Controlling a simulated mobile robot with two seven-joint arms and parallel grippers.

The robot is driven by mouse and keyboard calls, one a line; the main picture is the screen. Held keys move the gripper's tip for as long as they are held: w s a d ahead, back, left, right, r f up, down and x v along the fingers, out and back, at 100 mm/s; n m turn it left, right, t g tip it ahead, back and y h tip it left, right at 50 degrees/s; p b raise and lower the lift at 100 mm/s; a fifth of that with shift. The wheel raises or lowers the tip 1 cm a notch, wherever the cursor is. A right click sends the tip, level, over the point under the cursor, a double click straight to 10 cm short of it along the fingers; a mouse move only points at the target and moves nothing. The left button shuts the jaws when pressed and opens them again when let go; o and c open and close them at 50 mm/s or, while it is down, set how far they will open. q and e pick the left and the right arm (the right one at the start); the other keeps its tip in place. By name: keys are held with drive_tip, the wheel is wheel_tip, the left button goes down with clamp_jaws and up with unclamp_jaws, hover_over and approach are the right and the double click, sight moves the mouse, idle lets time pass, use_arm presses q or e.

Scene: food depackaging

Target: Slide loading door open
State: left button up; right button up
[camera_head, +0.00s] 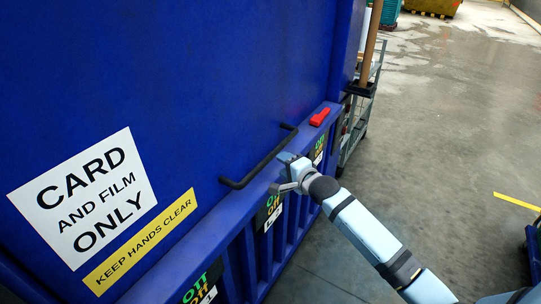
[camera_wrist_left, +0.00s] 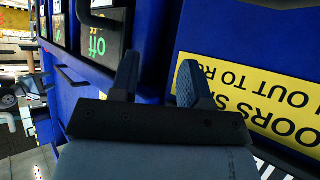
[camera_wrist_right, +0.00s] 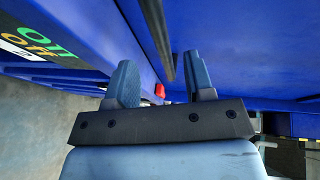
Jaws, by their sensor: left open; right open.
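The loading door (camera_head: 170,70) is a large blue panel with a white "CARD AND FILM ONLY" sign. A black bar handle (camera_head: 258,163) runs along its lower right part. My right gripper (camera_head: 287,176) is open beside the handle's right half. In the right wrist view the handle (camera_wrist_right: 158,35) runs down toward the gap between the open fingers (camera_wrist_right: 160,85); I cannot tell whether it lies between them. My left gripper (camera_wrist_left: 158,82) shows only in the left wrist view, open and empty, facing a blue surface with a yellow sign (camera_wrist_left: 250,100).
A blue ledge (camera_head: 215,232) with labelled panels runs below the door. A red block (camera_head: 320,117) sits on it beyond the handle. A metal cart (camera_head: 357,115) stands past the blue corner. The concrete floor (camera_head: 440,130) at right is mostly clear.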

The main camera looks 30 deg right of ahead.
sight(273, 157)
drive_tip(key=x, duration=0.8)
drive_tip(key=shift+p, duration=0.3)
drive_tip(key=shift+c, duration=0.4)
clamp_jaws()
